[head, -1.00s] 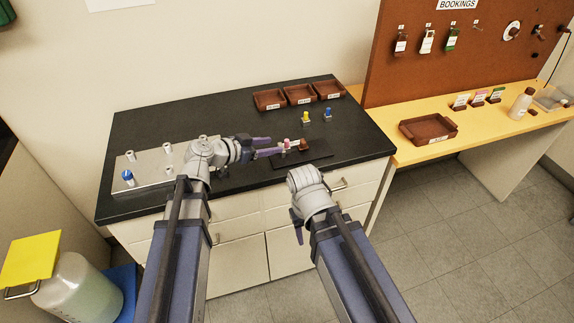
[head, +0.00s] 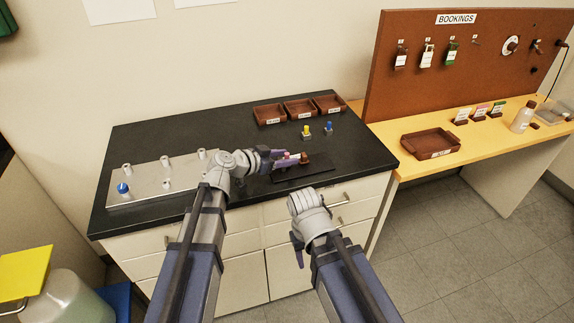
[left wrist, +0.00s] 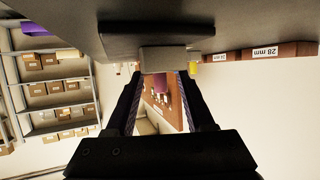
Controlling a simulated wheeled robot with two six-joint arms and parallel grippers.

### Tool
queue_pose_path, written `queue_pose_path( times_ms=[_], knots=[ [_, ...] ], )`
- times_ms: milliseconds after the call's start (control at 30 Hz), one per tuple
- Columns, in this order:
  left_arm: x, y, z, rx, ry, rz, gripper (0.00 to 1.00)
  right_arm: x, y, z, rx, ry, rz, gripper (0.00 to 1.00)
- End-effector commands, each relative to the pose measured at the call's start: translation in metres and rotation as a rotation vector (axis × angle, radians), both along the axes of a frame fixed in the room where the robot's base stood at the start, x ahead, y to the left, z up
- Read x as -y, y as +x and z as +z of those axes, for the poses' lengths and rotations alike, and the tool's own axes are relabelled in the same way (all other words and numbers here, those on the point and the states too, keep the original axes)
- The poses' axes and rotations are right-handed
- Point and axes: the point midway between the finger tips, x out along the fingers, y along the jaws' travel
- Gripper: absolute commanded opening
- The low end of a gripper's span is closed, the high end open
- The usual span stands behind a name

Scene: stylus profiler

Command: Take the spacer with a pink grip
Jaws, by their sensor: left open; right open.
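The spacer with a pink grip (head: 285,155) stands at the dark mat on the black bench, partly hidden by my left gripper in the head view. In the left wrist view its pink grip (left wrist: 158,86) shows between the fingers, with a grey block (left wrist: 165,60) beyond it toward the bench side. My left gripper (left wrist: 160,88) is open, with one finger on each side of the pink grip; I cannot tell whether they touch it. In the head view my left gripper (head: 279,158) lies low over the bench. My right gripper (head: 297,248) is open and empty in front of the drawers.
A brown knob-like object (head: 305,158) stands close right of the spacer on the dark mat (head: 312,174). Yellow-grip (head: 306,130) and blue-grip (head: 329,127) spacers stand behind. Brown trays (head: 300,108) line the back. A metal plate with posts (head: 150,184) lies left.

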Motion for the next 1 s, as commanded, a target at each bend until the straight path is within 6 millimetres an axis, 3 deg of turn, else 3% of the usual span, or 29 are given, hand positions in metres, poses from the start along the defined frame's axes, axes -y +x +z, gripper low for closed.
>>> queue_pose_path(
  times_ms=[267, 767, 1000],
  knots=[
    [0.0066, 0.0058, -0.0031, 0.0, 0.0, 0.001, 0.54, 0.0, 0.0, -0.0031, 0.0, 0.0, 0.0, 0.5],
    [0.0064, 0.0056, -0.0031, 0.0, 0.0, 0.001, 0.0, 0.0, 0.0, -0.0031, 0.0, 0.0, 0.0, 0.5],
    [0.0064, 0.0056, -0.0032, 0.0, 0.0, 0.001, 0.0, 0.0, 0.0, -0.0032, 0.0, 0.0, 0.0, 0.5]
  ],
)
